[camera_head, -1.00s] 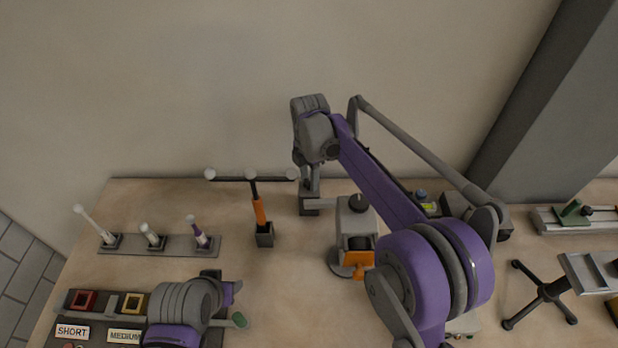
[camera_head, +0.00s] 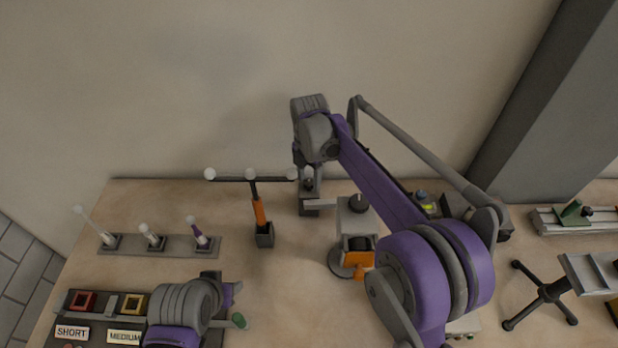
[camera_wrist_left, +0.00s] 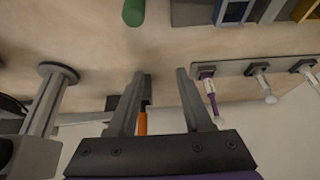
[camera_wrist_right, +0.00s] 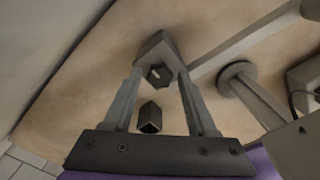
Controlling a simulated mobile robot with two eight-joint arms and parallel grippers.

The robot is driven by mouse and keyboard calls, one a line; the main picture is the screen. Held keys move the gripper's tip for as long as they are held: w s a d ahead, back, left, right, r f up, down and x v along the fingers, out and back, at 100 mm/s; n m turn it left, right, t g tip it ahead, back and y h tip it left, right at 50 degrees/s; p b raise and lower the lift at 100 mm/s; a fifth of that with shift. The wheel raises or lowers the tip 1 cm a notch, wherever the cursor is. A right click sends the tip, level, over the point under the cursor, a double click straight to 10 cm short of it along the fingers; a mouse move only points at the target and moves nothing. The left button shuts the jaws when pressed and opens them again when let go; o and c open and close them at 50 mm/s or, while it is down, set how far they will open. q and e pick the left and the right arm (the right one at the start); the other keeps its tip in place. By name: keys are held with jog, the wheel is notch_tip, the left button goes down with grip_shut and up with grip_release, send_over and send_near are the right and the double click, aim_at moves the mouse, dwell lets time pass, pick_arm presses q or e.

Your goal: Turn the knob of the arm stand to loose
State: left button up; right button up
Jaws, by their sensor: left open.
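The arm stand (camera_head: 352,222) is a grey upright box over a round base, with a black cap on top and an orange piece low in front. A grey arm (camera_head: 322,204) reaches left from it, ending in a block with a dark knob-like piece (camera_wrist_right: 157,75) bearing a light mark. My right gripper (camera_wrist_right: 159,74) is open, its fingers either side of that piece; I cannot tell whether they touch it. My left gripper (camera_wrist_left: 159,74) is open and empty, low at the left, mostly hidden by its wrist in the head view. The stand's base (camera_wrist_left: 58,70) shows in the left wrist view.
An orange post with a white-balled crossbar (camera_head: 257,208) stands left of the stand. A rack with several ball-topped sticks (camera_head: 175,246) and a tray labelled SHORT and MEDIUM (camera_head: 95,325) are at the left. A dark socket (camera_wrist_right: 150,118) lies below my right gripper.

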aim_at(309, 182)
jog(key=shift+o, duration=0.7)
pick_arm(q)
jog(key=shift+w+r+p, duration=0.15)
jog(key=shift+r+p, duration=0.2)
jog(key=shift+r, duration=0.15)
pick_arm(e)
notch_tip(309, 182, up, 11)
jog(key=shift+f, duration=0.1)
